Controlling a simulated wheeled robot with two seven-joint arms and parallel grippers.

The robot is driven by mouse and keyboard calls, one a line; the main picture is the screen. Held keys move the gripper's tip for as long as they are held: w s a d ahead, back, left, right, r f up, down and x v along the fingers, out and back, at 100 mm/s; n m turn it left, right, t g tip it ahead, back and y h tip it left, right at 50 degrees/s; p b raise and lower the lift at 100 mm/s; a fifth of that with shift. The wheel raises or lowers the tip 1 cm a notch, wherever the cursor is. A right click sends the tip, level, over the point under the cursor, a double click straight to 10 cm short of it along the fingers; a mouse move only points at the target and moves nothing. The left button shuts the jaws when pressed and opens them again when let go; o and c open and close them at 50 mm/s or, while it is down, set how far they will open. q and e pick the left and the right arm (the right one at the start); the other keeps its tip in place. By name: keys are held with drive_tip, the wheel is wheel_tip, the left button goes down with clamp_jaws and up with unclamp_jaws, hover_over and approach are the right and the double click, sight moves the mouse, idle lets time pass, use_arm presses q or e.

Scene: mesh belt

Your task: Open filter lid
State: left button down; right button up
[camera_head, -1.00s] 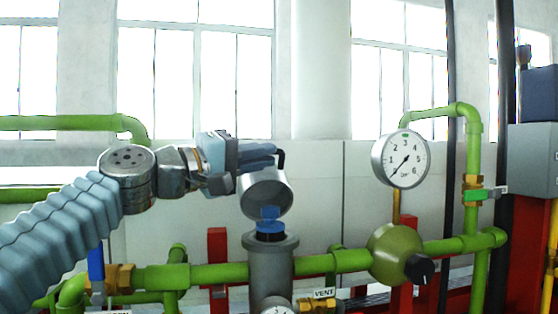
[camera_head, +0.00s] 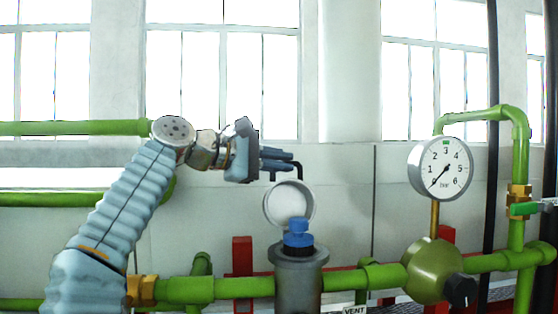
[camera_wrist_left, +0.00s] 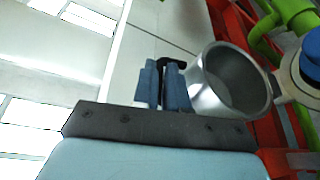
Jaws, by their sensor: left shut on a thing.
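The filter lid (camera_head: 276,205) is a round metal cup tilted up on its edge behind the grey filter housing (camera_head: 299,283); its hollow inside faces me. A blue part (camera_head: 298,235) stands in the housing's open top. My left gripper (camera_head: 293,161) is above the lid, its fingers shut on the lid's thin black handle (camera_head: 299,172). In the left wrist view the blue fingers close around the black handle (camera_wrist_left: 172,64), beside the metal lid (camera_wrist_left: 205,98). My right gripper is in neither view.
A pressure gauge (camera_head: 440,168) stands to the right on an olive-green round body (camera_head: 428,268) with a black knob (camera_head: 461,290). Green pipes (camera_head: 190,291) run along both sides of the housing. A red post (camera_head: 242,258) stands behind them.

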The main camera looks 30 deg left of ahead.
use_arm(q)
drive_tip(key=shift+a+r, duration=0.2)
drive_tip(key=shift+r, duration=0.4)
drive_tip(key=c, duration=1.2)
unclamp_jaws()
drive_tip(key=shift+w+f, duration=0.1)
drive_tip(key=shift+w, duration=0.05)
drive_tip(key=shift+o, duration=0.2)
drive_tip(key=shift+f, duration=0.15)
drive_tip(key=v, duration=1.3)
drive_tip(key=shift+s+a, duration=0.15)
drive_tip(key=shift+s, duration=0.15)
